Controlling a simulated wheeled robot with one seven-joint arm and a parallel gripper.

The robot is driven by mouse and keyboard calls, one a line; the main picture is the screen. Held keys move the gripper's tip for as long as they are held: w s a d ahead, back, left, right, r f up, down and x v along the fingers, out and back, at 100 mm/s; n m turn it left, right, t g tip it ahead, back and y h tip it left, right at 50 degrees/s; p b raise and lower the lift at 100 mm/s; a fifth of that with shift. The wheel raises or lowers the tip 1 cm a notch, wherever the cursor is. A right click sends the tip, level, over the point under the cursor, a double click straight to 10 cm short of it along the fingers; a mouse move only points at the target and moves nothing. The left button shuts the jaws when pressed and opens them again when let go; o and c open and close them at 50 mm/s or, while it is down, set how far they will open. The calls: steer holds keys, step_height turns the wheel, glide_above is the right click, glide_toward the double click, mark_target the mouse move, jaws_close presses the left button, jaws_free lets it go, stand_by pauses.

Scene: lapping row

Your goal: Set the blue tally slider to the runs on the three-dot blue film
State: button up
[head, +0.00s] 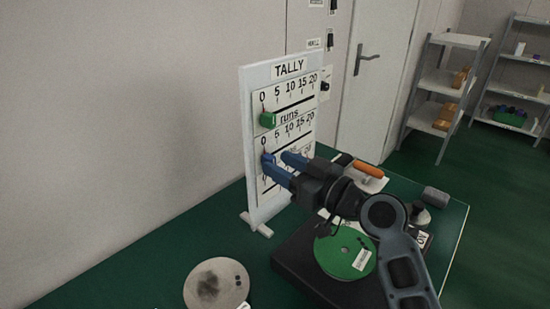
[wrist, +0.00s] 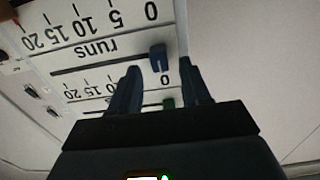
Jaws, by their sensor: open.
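The white tally board (head: 247,150) stands upright on the green table, with rows marked 0 to 20. The blue slider (head: 267,158) is at the 0 end of the second row. It also shows in the wrist view (wrist: 158,58), which looks upside down. My gripper (head: 277,166) is open at the board. In the wrist view its fingertips (wrist: 157,72) lie on either side of the blue slider's line, with a gap to each; whether they reach its depth I cannot tell. My fingers hide part of the lower rows. I cannot make out a three-dot blue film.
A green slider (head: 267,119) is at 0 on the top row. A grey disc (head: 215,284) with a dark smudge and small dots lies at front left. A green disc (head: 338,262) with a label lies on a dark plate (head: 293,263). An orange-handled tool (head: 368,168) lies behind my arm.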

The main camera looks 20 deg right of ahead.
steer(key=shift+x, duration=1.15)
jaws_close()
